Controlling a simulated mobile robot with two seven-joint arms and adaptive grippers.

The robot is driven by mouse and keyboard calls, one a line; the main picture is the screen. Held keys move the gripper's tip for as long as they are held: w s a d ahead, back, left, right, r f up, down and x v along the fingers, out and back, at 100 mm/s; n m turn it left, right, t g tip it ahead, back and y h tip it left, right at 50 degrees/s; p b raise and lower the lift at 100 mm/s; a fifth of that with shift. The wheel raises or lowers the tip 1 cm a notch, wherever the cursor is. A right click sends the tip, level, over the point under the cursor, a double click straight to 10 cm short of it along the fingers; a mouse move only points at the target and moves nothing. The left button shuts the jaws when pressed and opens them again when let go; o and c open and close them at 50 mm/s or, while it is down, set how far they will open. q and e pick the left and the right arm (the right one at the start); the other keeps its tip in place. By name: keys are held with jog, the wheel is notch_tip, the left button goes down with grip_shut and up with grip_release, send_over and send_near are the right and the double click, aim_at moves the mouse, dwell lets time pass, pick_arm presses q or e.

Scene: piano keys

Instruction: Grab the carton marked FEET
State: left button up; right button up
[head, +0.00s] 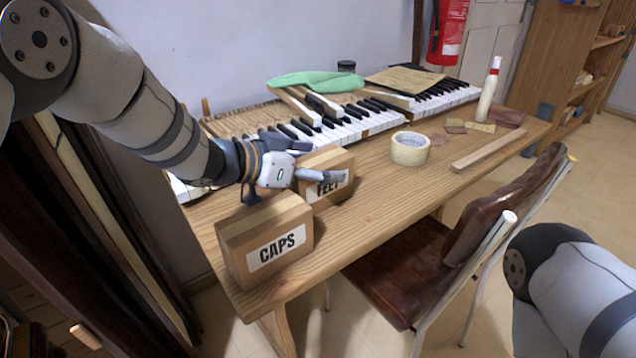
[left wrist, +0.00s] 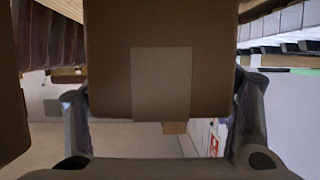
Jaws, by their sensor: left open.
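The FEET carton (head: 338,190) is a brown box on the wooden table, with a white label partly covered by my left gripper. My left gripper (head: 316,161) is open at this carton, one finger across its top and label side, the other toward the keyboard. In the left wrist view, a brown carton face (left wrist: 108,70) with a plain pale patch lies between the spread fingers (left wrist: 163,92). Whether the fingers touch it is unclear. My right gripper is out of view; only part of my right arm shows.
The CAPS carton (head: 262,240) stands close by at the table's near left corner, below my left wrist. Piano keys (head: 345,128) lie behind. A tape roll (head: 409,148), wood strip (head: 487,150) and white bottle (head: 489,92) are to the right. A chair (head: 420,265) stands in front.

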pick_arm(q)
jog(key=shift+w, duration=0.1)
jog(key=shift+r, duration=0.1)
jog(key=c, duration=1.4)
